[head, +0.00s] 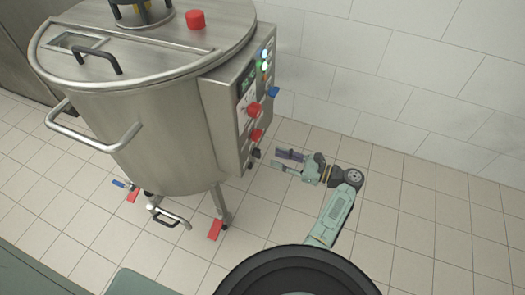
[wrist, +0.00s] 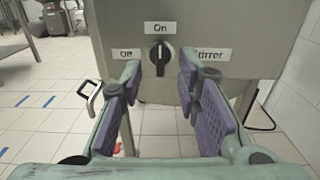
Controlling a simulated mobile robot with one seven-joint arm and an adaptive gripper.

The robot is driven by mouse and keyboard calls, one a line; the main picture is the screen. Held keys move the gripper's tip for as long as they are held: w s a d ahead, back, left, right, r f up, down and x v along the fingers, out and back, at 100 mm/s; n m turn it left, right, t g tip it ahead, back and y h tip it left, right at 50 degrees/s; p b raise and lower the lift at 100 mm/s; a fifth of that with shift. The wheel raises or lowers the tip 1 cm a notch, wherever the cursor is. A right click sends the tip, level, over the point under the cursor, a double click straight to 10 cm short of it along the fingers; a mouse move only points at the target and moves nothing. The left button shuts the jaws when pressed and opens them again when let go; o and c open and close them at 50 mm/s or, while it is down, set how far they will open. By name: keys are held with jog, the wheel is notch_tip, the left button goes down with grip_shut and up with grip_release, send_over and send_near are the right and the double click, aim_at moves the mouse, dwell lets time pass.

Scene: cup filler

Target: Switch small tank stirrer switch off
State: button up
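The stirrer switch (wrist: 161,58) is a black rotary knob on a grey panel (wrist: 240,30) in the wrist view. Its pale pointer line stands about upright, toward the "On" label (wrist: 160,28). The "Off" label (wrist: 125,55) is to its left and the "Stirrer" label (wrist: 210,55) to its right. My gripper (wrist: 160,78) is open, with its purple-padded fingers on the left and right below the knob and nothing between them. In the head view my gripper (head: 283,160) is beside the lower part of the control box (head: 222,115) on the steel tank (head: 165,130).
The control box carries red knobs (head: 254,109), lit green lamps (head: 264,66) and a blue handle (head: 273,92). The tank has a protruding side handle (head: 95,140) and legs with red feet (head: 215,230). A white tiled wall (head: 400,70) stands behind; tiled floor (head: 440,230) is clear at right.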

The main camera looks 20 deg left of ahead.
aim_at(258, 154)
jog(key=a+p, duration=0.1)
jog(key=a, duration=0.5)
jog(key=shift+a, duration=0.35)
jog(key=shift+w, duration=0.1)
grip_shut()
